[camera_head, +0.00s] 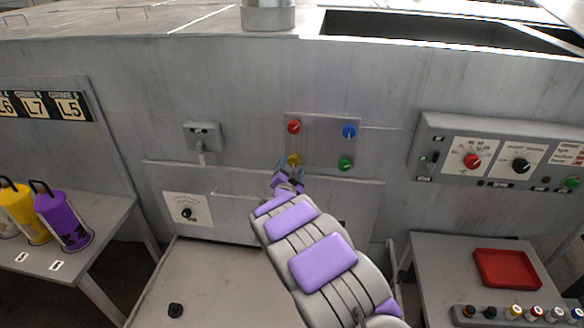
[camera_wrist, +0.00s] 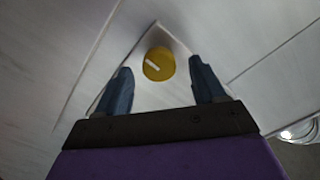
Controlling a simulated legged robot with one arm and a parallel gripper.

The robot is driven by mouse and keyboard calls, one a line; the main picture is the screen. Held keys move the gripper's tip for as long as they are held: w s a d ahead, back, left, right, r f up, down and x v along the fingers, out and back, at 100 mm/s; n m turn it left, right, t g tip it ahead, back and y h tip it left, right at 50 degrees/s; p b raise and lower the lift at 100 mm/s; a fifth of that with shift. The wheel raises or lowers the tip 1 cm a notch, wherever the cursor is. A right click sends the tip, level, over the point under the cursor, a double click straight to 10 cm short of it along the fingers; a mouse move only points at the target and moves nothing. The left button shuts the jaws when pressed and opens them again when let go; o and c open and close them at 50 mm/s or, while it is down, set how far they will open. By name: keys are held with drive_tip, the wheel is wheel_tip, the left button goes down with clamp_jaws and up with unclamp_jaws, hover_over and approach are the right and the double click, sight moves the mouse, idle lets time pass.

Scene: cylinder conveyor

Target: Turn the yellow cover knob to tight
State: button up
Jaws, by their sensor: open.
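The yellow cover knob (camera_head: 293,160) is at the lower left of a square panel (camera_head: 318,150) on the grey machine front. In the wrist view the round yellow knob (camera_wrist: 158,64) has a pale slot mark slanting down to the right, and sits near the corner of its plate. My gripper (camera_head: 287,172) is just in front of and below the knob, partly covering it in the head view. In the wrist view its two blue fingers (camera_wrist: 158,82) are apart, one on each side below the knob, with nothing between them. Contact with the knob is not visible.
A red knob (camera_head: 294,127), a blue knob (camera_head: 349,131) and a green knob (camera_head: 345,163) share the panel. A control box (camera_head: 432,140) juts out at right. Yellow (camera_head: 22,212) and purple (camera_head: 64,222) cylinders stand on the left table. A red tray (camera_head: 506,268) lies at right.

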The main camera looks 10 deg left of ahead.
drive_tip(key=shift+w, duration=0.65)
drive_tip(key=shift+w+d+r, duration=0.1)
drive_tip(key=shift+w+d, duration=0.1)
drive_tip(key=shift+d, duration=0.1)
drive_tip(key=shift+c, duration=0.2)
